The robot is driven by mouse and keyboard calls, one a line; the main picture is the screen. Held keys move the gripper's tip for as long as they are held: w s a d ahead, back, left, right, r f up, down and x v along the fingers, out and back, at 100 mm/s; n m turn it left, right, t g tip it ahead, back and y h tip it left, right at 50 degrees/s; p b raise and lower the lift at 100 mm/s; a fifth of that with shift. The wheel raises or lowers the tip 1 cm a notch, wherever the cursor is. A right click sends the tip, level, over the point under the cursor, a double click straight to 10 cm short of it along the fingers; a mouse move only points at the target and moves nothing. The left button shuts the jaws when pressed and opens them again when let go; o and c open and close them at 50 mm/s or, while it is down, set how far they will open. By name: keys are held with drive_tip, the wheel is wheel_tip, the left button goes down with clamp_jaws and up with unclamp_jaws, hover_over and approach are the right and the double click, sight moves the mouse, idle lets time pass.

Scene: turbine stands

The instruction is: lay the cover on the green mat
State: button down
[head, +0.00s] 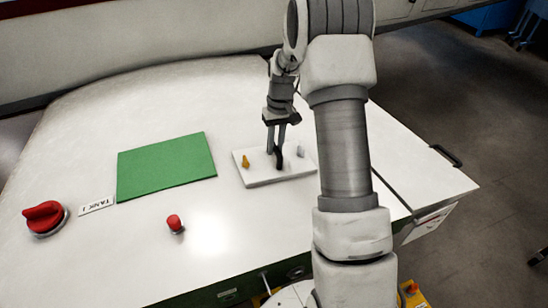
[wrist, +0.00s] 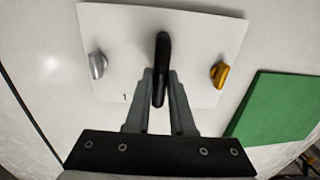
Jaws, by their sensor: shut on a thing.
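The cover is a white square plate (head: 258,178) with an upright black handle at its middle, an orange-yellow knob and a grey knob. It is to the right of the green mat (head: 166,166); I cannot tell if it touches the table. My gripper (head: 276,148) points down and is shut on the black handle. In the wrist view the plate (wrist: 125,30) spreads out beyond my gripper (wrist: 161,82), with the handle between the fingers. The bare green mat (wrist: 275,105) shows at the right there.
A narrow free strip lies between the mat and the plate. My arm hides part of the table's right side.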

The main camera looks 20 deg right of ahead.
sight(275, 146)
drive_tip(key=shift+d+r+p, duration=0.1)
drive_tip(key=shift+r+p, duration=0.3)
drive_tip(key=shift+r, duration=0.25)
drive_tip(key=shift+w+d+r+p, duration=0.1)
drive_tip(key=shift+r+p, duration=0.5)
drive_tip(key=shift+r, duration=0.3)
